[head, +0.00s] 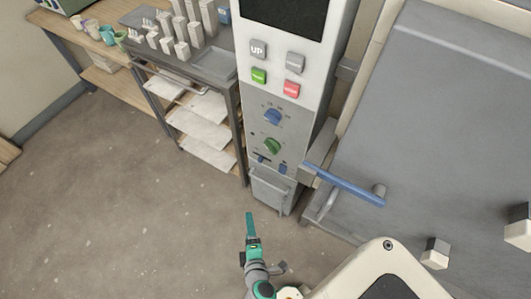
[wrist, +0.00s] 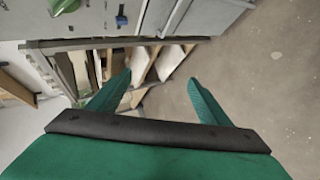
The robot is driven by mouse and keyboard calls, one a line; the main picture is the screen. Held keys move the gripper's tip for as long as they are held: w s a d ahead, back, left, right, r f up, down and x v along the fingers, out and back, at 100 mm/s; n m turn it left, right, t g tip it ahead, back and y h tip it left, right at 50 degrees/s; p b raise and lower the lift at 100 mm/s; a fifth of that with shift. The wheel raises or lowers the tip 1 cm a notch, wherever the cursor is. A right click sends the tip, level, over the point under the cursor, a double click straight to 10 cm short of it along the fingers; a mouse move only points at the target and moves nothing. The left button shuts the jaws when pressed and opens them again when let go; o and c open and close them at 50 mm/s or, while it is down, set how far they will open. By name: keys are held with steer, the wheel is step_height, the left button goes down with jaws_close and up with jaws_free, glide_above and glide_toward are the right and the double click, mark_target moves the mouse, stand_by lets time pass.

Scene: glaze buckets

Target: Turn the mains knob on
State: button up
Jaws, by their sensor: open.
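A tall grey and white control panel carries a blue knob (head: 272,117) with marks around it and a green knob (head: 272,146) below it. I cannot read which one is the mains knob. In the wrist view the green knob (wrist: 63,5) is cut off at the top left edge. My gripper (head: 250,222) is teal, below and in front of the panel, apart from both knobs. In the wrist view its two fingers (wrist: 158,76) stand apart with nothing between them.
Up, green and red buttons (head: 291,89) sit above the knobs. Small blue switches (head: 283,168) sit below. A kiln door with a blue handle (head: 345,186) stands to the right. A shelf rack (head: 200,120) stands to the left. The floor (head: 110,200) at left is clear.

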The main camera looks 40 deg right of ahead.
steer(key=w+d+r+n+g+h, duration=0.1)
steer(key=w+d+r+n+h, duration=0.1)
steer(key=w+d+h, duration=0.45)
steer(key=g+h, duration=0.3)
steer(key=h, duration=0.2)
glide_toward(271, 146)
steer(key=f+x, duration=0.1)
steer(key=x, duration=0.6)
steer(key=shift+w, duration=0.25)
steer(key=shift+a+f, duration=0.1)
steer(key=c, duration=1)
